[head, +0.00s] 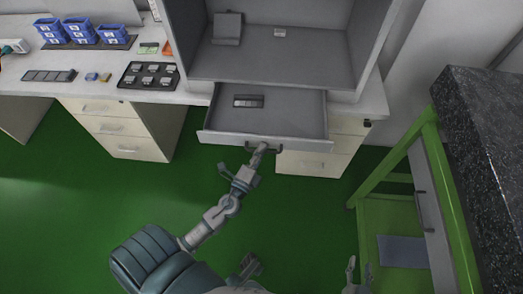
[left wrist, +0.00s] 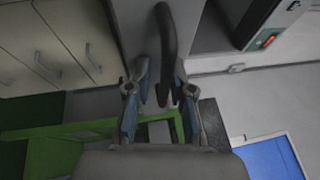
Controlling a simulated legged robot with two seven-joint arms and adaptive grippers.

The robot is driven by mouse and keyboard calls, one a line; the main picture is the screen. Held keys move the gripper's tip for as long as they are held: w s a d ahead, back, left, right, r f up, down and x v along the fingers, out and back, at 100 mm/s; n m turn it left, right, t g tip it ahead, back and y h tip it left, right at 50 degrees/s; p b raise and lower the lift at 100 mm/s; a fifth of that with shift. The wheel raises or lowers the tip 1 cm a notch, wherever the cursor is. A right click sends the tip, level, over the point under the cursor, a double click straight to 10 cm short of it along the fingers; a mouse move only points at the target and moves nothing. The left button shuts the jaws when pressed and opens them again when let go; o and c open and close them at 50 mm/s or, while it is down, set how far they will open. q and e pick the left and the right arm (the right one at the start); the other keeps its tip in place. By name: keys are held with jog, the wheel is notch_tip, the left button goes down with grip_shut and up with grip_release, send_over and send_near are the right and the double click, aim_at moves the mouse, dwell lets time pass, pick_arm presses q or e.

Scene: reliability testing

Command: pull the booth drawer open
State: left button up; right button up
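The booth drawer (head: 290,113) is grey and sits pulled out below the booth floor, with its inside showing. A small dark item (head: 248,101) lies in it. Its dark curved handle (head: 277,148) is on the front panel. My left gripper (head: 262,149) is at this handle. In the left wrist view the handle (left wrist: 168,40) runs down between the fingers of my left gripper (left wrist: 161,75), which stand apart with a gap visible on the left side. My right gripper (head: 359,271) is low in the head view, empty, its fingers apart, away from the drawer.
The grey booth (head: 285,62) stands on a white table (head: 202,88). Pale drawer cabinets (head: 110,123) are below it. A green-framed stand with a dark speckled top (head: 485,130) is at the right. Blue bins (head: 80,30) and a dark tray (head: 148,76) are at the left. Green floor is clear.

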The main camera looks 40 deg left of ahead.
pick_arm(q)
jog(key=v, duration=1.2)
jog(key=shift+f, duration=0.15)
